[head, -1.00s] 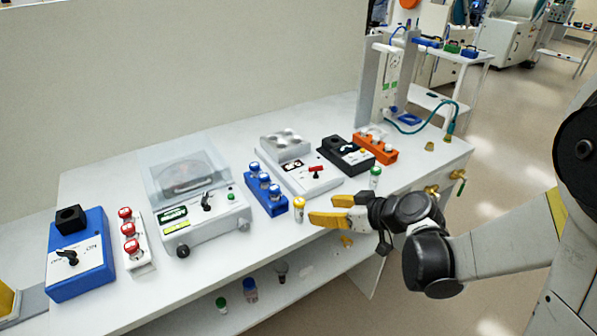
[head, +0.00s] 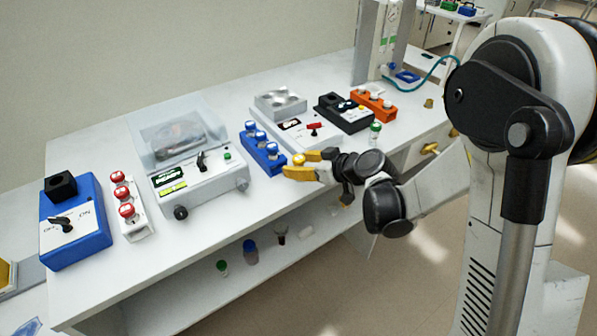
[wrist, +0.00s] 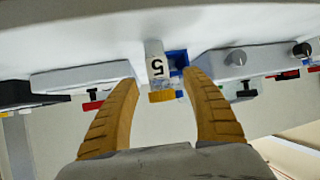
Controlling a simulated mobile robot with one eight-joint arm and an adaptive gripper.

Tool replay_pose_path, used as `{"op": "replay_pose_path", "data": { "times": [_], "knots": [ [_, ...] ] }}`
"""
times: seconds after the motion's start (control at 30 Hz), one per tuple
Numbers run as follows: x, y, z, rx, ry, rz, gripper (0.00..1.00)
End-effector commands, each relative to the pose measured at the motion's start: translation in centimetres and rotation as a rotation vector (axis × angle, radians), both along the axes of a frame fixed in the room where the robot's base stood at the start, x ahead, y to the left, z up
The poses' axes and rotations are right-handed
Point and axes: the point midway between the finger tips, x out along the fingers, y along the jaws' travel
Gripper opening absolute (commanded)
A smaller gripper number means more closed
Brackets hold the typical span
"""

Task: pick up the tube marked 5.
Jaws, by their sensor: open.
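The tube marked 5 (wrist: 155,60) is white with a black 5 and a yellow cap (wrist: 162,96). In the wrist view, which looks upside down, it appears between the tips of my gripper's two yellow fingers (wrist: 162,80), with a gap on each side. My gripper is open and empty. In the head view my gripper (head: 298,165) is at the bench's front edge, and the yellow cap (head: 298,159) shows at its fingertips. The fingers hide most of the tube there. I cannot tell whether the fingertips reach past it.
A blue rack (head: 262,152) with several blue-and-white-capped tubes stands just left of the tube. A green-capped tube (head: 375,133) stands to its right. A white device with a red switch (head: 306,131) is behind.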

Motion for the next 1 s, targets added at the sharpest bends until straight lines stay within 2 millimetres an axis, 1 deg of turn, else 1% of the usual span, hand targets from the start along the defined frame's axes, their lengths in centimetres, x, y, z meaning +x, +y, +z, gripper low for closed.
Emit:
{"op": "replay_pose_path", "data": {
  "times": [0.03, 0.23, 0.27, 0.3, 0.37, 0.4, 0.43, 0.83, 0.93, 1.0],
  "knots": [
    [0.2, 0.2, -0.3, -0.001, -0.001, 0.000, 0.56],
    [0.3, 0.3, -0.1, 0.000, 0.000, -0.001, 0.56],
    [0.3, 0.3, -0.1, 0.000, 0.000, -0.001, 0.48],
    [0.3, 0.3, -0.1, 0.000, 0.000, -0.001, 0.36],
    [0.3, 0.2, -0.1, 0.000, 0.000, -0.001, 0.18],
    [0.3, 0.2, -0.1, 0.000, 0.000, -0.001, 0.06],
    [0.3, 0.2, -0.1, 0.000, 0.000, -0.001, 0.01],
    [0.2, 0.2, 0.0, 0.000, 0.000, -0.001, 0.00],
    [0.2, 0.2, 0.6, 0.000, 0.000, -0.001, 0.00],
    [0.2, 0.2, 1.3, 0.000, 0.000, -0.001, 0.00]
  ]
}}
